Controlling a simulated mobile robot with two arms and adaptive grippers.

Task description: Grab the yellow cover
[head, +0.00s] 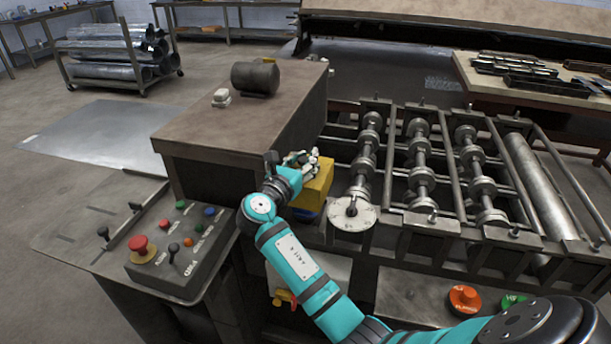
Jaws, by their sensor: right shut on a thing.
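The yellow cover (317,187) is a boxy yellow piece at the left end of the roller machine, beside the brown cabinet. My right gripper (308,163) is at its top left edge and is shut on it. The teal right arm reaches up to it from the bottom right and hides part of its left side. My left gripper is not in view.
The roller machine (420,170) with metal shafts lies right of the cover. The brown cabinet (235,125) carries a dark motor (255,78). A control panel (182,250) with buttons and levers stands at the left. Open floor lies beyond it.

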